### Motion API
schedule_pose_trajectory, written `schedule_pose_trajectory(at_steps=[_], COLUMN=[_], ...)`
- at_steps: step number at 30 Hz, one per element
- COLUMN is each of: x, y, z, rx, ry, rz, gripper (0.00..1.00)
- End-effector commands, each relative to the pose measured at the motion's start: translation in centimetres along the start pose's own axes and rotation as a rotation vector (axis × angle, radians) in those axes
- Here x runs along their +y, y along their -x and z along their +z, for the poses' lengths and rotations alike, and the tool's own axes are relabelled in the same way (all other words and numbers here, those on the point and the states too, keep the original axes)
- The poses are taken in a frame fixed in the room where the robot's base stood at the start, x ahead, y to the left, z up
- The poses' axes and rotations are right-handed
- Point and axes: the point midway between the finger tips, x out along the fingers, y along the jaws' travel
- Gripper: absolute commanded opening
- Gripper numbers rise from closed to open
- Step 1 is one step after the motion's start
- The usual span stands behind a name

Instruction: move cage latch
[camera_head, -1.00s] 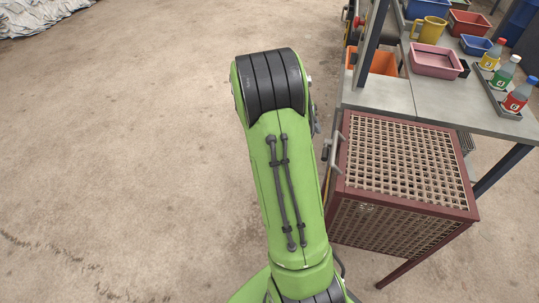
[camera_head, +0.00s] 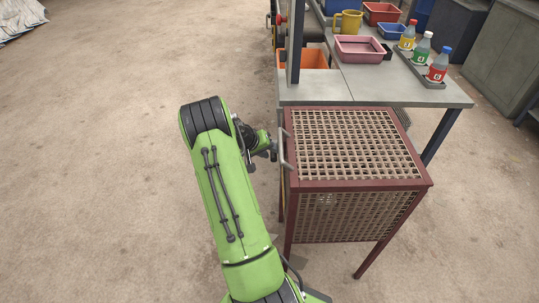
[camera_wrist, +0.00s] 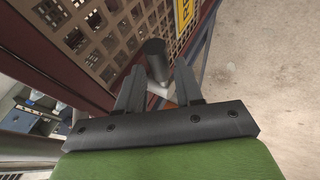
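The mesh cage (camera_head: 360,147) has a dark red frame and stands on legs to the right of my arm. A grey handle, apparently the cage latch (camera_head: 285,150), stands along its left side. In the wrist view the latch shows as a dark cylindrical grip (camera_wrist: 155,52) beside the mesh. My gripper (camera_head: 274,150) is at the cage's left side. In the wrist view its two fingers (camera_wrist: 160,68) are apart, with the lower part of the dark grip showing between them. I cannot tell whether either finger touches it.
A grey table (camera_head: 385,88) adjoins the cage's far side. The floor left of my arm is clear.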

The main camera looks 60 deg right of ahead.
Motion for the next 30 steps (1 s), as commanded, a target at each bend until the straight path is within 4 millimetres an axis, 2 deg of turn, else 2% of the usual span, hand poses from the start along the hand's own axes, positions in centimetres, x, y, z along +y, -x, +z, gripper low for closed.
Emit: schedule_pose_trajectory(at_steps=[3, 10, 17, 26, 30], x=[-0.07, -0.01, -0.01, 0.07, 0.87], y=[-0.84, -0.83, -0.80, -0.79, -0.86], z=[-0.01, -0.05, -0.04, 0.00, 0.37], rx=[0.001, 0.001, 0.001, -0.001, -0.019], ry=[0.000, 0.000, 0.000, 0.001, 0.009], rz=[-0.001, -0.001, -0.001, -0.002, -0.004], gripper=[0.36, 0.36, 0.01, 0.00, 0.00])
